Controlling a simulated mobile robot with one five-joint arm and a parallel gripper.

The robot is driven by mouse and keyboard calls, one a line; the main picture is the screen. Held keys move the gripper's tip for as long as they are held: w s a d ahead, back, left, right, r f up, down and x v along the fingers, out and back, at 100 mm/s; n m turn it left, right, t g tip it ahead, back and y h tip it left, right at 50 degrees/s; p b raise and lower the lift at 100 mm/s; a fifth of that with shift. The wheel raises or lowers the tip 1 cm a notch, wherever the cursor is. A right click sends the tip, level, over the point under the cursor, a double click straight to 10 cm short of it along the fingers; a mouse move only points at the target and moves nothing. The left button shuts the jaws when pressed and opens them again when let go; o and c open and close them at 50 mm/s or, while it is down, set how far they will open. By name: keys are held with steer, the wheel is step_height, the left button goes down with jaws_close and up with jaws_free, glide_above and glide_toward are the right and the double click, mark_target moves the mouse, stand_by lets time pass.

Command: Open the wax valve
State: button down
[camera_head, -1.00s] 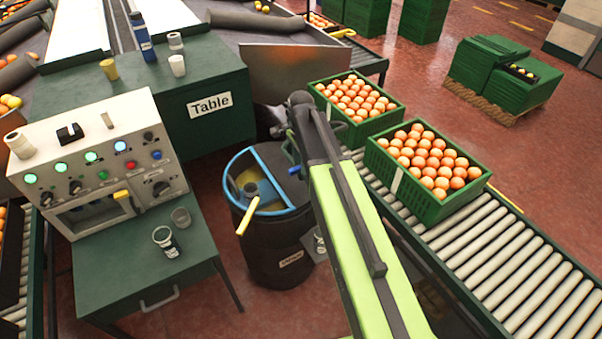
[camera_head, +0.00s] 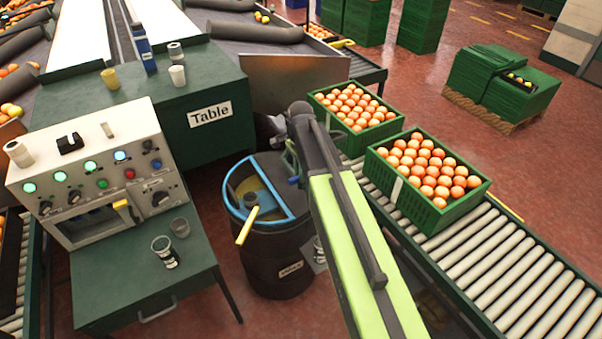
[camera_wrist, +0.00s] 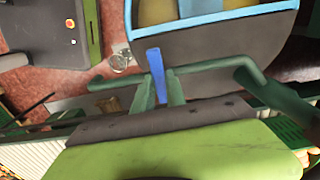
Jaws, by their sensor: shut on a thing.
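The wax valve's handle appears to be a blue lever (camera_wrist: 155,66), standing nearly upright in the wrist view. My gripper (camera_wrist: 160,88) has its green fingers on both sides of it, shut on its lower part. In the head view, the blue tip (camera_head: 293,180) shows by my gripper (camera_head: 291,163), at the right side of a black drum (camera_head: 280,250) with a blue rim. The lever's lower end and mount are hidden by the fingers and arm.
A yellow handle (camera_head: 246,226) sticks out of the drum's opening. A green table with a control panel (camera_head: 95,165) and glass cups (camera_head: 165,252) stands left. Crates of oranges (camera_head: 425,215) sit on a roller conveyor (camera_head: 500,265) right.

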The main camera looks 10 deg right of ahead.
steer(key=n, duration=0.8)
steer(key=shift+s+d+n, duration=0.1)
steer(key=shift+d+n, duration=0.05)
steer(key=shift+n, duration=0.15)
steer(key=n, duration=0.4)
steer(key=shift+d, duration=0.1)
steer(key=n, duration=0.4)
steer(key=shift+n, duration=0.3)
steer(key=shift+d+n, duration=0.1)
steer(key=shift+n, duration=0.2)
steer(key=c, duration=1.4)
jaws_free()
steer(key=shift+o, duration=0.2)
steer(key=shift+r, duration=0.1)
